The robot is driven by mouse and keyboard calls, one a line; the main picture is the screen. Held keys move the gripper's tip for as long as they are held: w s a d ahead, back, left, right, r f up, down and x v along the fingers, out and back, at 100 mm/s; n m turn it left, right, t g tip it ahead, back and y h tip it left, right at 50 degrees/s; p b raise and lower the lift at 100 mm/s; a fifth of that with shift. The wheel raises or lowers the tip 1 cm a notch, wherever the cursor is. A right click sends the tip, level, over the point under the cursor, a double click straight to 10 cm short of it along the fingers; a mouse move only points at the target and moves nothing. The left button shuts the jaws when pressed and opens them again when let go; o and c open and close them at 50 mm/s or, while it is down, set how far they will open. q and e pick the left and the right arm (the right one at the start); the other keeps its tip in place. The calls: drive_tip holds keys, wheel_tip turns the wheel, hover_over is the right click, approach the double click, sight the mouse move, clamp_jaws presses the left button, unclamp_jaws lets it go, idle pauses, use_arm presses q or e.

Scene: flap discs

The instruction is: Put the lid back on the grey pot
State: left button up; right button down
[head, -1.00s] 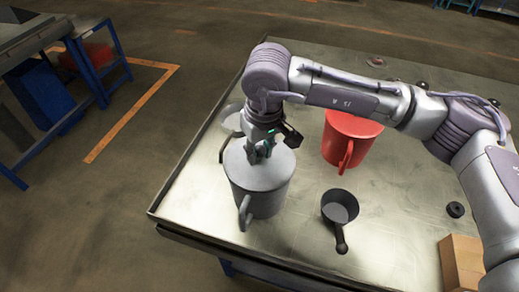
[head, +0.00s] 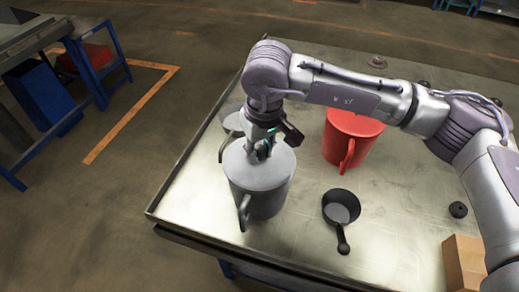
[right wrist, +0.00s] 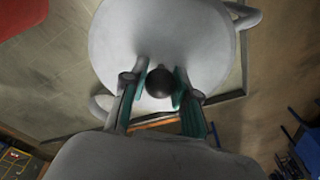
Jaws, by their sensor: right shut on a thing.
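The grey pot (head: 262,198) stands upright near the left edge of the metal table, its handle toward the front. The round grey lid (head: 256,173) is over the pot's mouth, level and covering it; I cannot tell whether it rests fully on the rim. My right gripper (head: 262,152) points down at the lid's middle. In the right wrist view its fingers (right wrist: 160,88) are shut on the dark round knob (right wrist: 159,83) of the pale lid (right wrist: 190,40). The inside of the pot is hidden. My left gripper is not in view.
A red pot (head: 347,140) stands right of the grey pot, partly behind my arm. A dark pan (head: 341,207) lies in front of it. A light grey vessel (head: 232,117) is behind my gripper. A black ring (head: 458,209) and a cardboard box (head: 464,262) are at the right.

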drive_tip(key=shift+b, duration=0.55)
idle(0.4)
idle(0.4)
drive_tip(key=shift+c, duration=1.6)
unclamp_jaws()
drive_tip(key=shift+r, duration=0.1)
drive_tip(key=shift+r+p, duration=1.15)
drive_tip(key=shift+r, duration=2.25)
clamp_jaws()
